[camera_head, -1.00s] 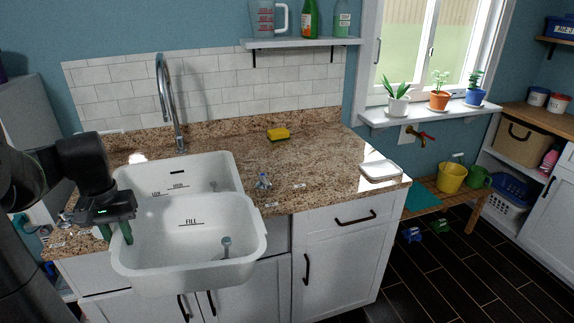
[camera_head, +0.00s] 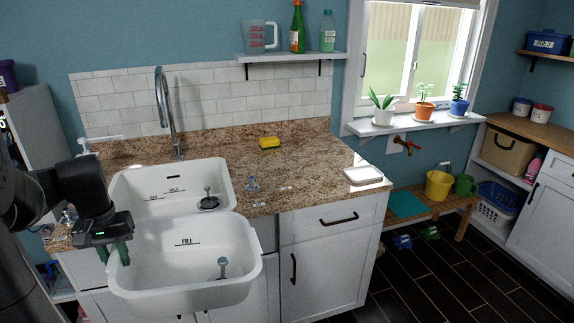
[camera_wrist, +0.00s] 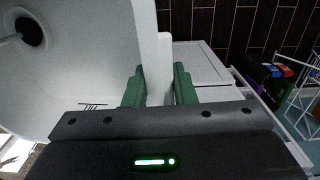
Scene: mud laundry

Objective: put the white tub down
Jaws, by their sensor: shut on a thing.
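The white tub (camera_head: 180,299) with a "FILL" mark inside is upright, held in front of the counter edge. A grey stem stands at a drain in its floor. My gripper (camera_head: 116,252) is shut on the tub's left rim, one green finger on each side of the wall. In the wrist view, the tub wall (camera_wrist: 165,70) passes between the green fingers of my gripper (camera_wrist: 159,88). The tub's underside is hidden, so what lies directly below it cannot be seen.
Behind the tub, a white sink (camera_head: 130,190) is set in the granite counter (camera_head: 300,160), under a tall tap (camera_head: 163,100). A yellow sponge (camera_head: 269,142) and white dish (camera_head: 363,175) lie on the counter. Dark floor (camera_head: 430,285) at right is mostly clear.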

